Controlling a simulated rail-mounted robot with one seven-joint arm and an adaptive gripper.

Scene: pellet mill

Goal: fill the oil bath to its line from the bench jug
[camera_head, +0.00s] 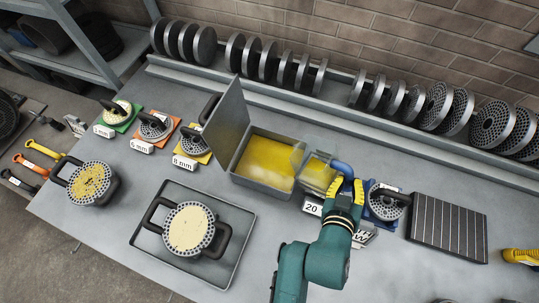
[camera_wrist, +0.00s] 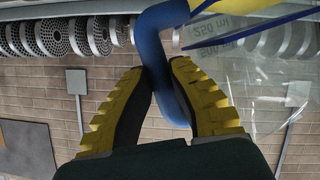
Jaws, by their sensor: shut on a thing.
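The oil bath (camera_head: 261,189) is an open grey metal box in the middle of the bench, with yellow oil (camera_head: 268,160) inside and its lid (camera_head: 226,117) raised on the left. The clear jug (camera_head: 318,174) holds yellow oil close against the bath's right end. My gripper (camera_head: 346,186) is shut on the jug's blue handle (camera_head: 342,169). In the wrist view, my gripper (camera_wrist: 156,78) has the blue handle (camera_wrist: 167,85) between its yellow-backed fingers. The jug (camera_wrist: 260,85) shows 250 ml and 500 ml marks. I cannot tell its exact tilt, nor see a fill line or stream.
A tray (camera_head: 237,233) with a handled die (camera_head: 188,229) lies in front of the bath. Die plates on coloured mats stand to the left. A blue-based die (camera_head: 386,204) and dark ribbed panel (camera_head: 449,222) lie right. Racked discs (camera_head: 437,105) line the back.

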